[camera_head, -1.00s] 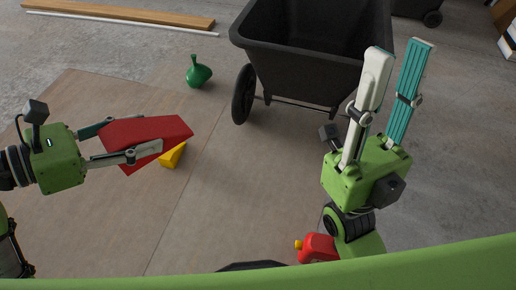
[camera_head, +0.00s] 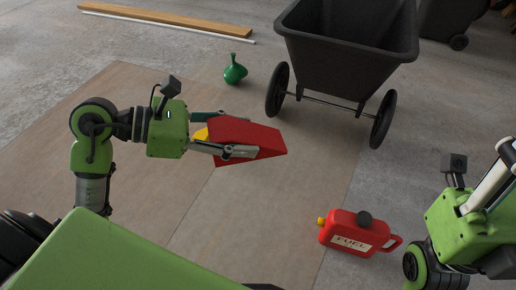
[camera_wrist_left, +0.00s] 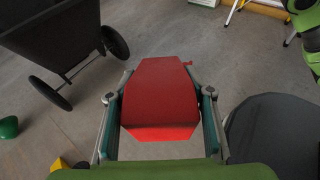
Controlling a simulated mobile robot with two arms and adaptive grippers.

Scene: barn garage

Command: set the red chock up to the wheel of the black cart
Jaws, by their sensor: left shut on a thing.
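The red chock (camera_head: 250,137) is a wedge held between the fingers of my left gripper (camera_head: 240,151), which is shut on it above the floor panel. The chock also fills the middle of the left wrist view (camera_wrist_left: 160,95). The black cart (camera_head: 345,45) stands beyond, with a left wheel (camera_head: 277,90) and a right wheel (camera_head: 383,118). The chock is apart from both wheels, nearer the left one in the picture. My right gripper (camera_head: 490,187) is at the right edge, with its fingertips cut off.
A green vase-like object (camera_head: 235,70) sits left of the cart. A yellow object (camera_head: 201,134) is partly hidden behind my left gripper. A wooden plank (camera_head: 165,18) lies far left. Floor between chock and cart looks clear.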

